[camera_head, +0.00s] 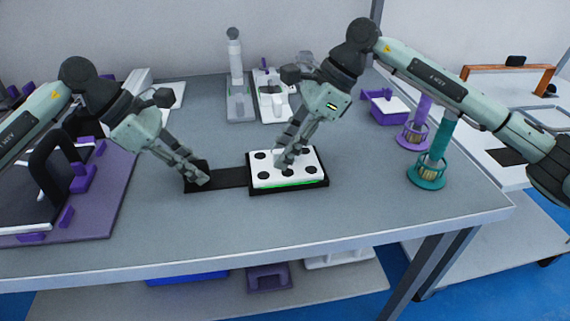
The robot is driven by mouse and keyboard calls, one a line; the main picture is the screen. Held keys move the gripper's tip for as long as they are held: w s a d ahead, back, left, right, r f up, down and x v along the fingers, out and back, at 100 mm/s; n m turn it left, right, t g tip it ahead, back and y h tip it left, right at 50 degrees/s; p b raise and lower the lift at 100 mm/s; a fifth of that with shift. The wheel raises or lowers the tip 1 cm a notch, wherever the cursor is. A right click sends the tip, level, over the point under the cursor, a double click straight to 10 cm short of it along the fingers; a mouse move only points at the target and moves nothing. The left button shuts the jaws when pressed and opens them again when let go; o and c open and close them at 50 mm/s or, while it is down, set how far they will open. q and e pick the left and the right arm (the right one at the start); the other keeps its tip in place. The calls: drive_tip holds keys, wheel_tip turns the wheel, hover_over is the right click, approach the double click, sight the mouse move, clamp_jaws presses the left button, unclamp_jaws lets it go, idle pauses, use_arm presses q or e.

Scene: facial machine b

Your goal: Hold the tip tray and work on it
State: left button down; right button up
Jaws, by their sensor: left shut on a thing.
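The tip tray (311,180) is a white block with several dark round holes and a green strip along its front edge. It sits in a black holder (226,178) that has a flat plate reaching to the left. My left gripper (200,179) is shut on the left end of the black holder. My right gripper (287,160) points down over the top of the tip tray; I cannot tell whether its fingers are apart or whether they touch the tray.
A purple board with a dark device (105,205) stands at the left. A white bottle on a stand (235,75) and a white device (275,105) stand behind. A purple box (388,106) and a teal stand (429,178) are at the right. The front of the table is clear.

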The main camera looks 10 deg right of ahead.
drive_tip(key=shift+c, duration=0.8)
drive_tip(key=shift+f, duration=0.2)
clamp_jaws()
drive_tip(key=shift+r, duration=0.1)
drive_tip(key=shift+r, duration=3.7)
